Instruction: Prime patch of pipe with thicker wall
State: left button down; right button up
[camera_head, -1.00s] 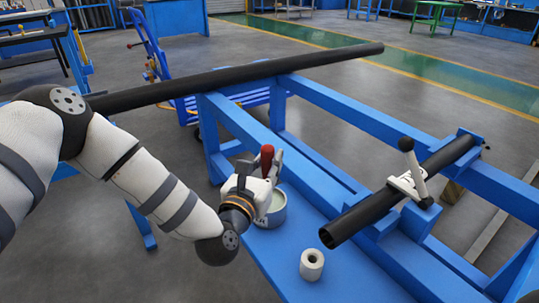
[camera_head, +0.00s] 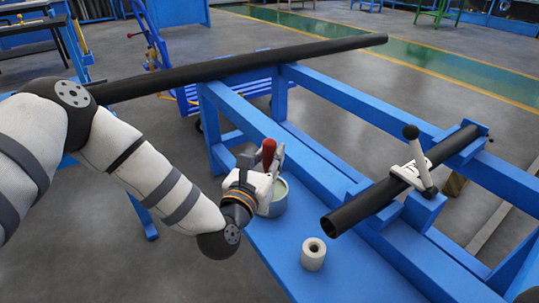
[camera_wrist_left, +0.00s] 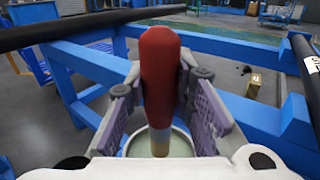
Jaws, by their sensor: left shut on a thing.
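My left gripper (camera_head: 264,178) is shut on a brush with a red handle (camera_head: 269,152), held upright. In the left wrist view the handle (camera_wrist_left: 160,60) stands between the finger pads, and its pale lower end points down over the open can (camera_wrist_left: 183,142). I cannot tell whether the tip touches the contents. In the head view the grey can (camera_head: 275,204) is partly hidden by the gripper. A short black pipe (camera_head: 362,208) is clamped at the right, open end toward me. A long black pipe (camera_head: 230,67) lies across the back. I cannot compare their wall thickness.
A white clamp with a black-knobbed lever (camera_head: 417,163) sits over the short pipe. A white roll (camera_head: 313,254) stands on the blue bench shelf (camera_head: 280,255). Blue frame beams (camera_head: 350,105) surround the work area. A blue cart stands behind the long pipe.

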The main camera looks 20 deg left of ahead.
aim_at(269, 140)
pick_arm(q)
jog(key=shift+f+b, duration=0.4)
jog(key=shift+f, duration=0.2)
pick_arm(e)
jog(key=shift+s+f, duration=0.25)
jog(key=shift+f, duration=0.1)
dwell(0.7)
pick_arm(q)
jog(key=shift+r, duration=0.1)
jog(key=shift+r+p, duration=2.15)
jog(key=shift+r, duration=1.45)
jog(key=shift+f, duration=0.15)
pick_arm(e)
jog(key=shift+t, duration=0.3)
jog(key=v, duration=0.4)
jog(key=shift+w, duration=0.2)
pick_arm(q)
jog(key=shift+s, duration=0.1)
